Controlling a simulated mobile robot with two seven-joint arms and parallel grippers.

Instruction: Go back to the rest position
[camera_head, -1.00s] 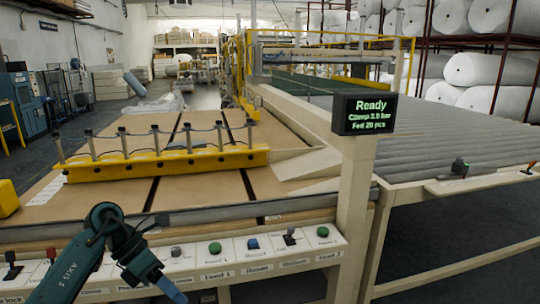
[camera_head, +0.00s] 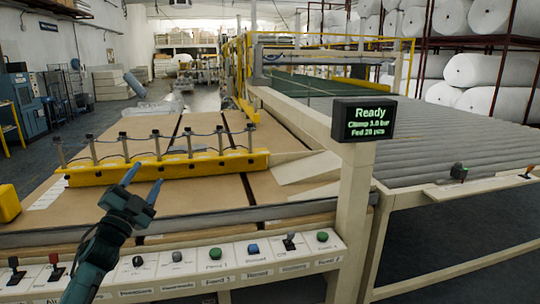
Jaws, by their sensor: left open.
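My left gripper (camera_head: 142,186) is raised at the lower left of the head view, above the front edge of the machine. Its two fingers point up and away from me, spread apart with nothing between them. Below and to its right runs the white control panel (camera_head: 180,283) with green, blue, black and red buttons and levers. My gripper is apart from the buttons. My right gripper is not in view.
A yellow clamp bar (camera_head: 170,167) with several upright rods lies across brown boards (camera_head: 130,212). A display (camera_head: 364,119) on a cream post reads "Ready". A grey roller conveyor (camera_head: 450,135) lies to the right. White rolls (camera_head: 490,70) fill racks behind.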

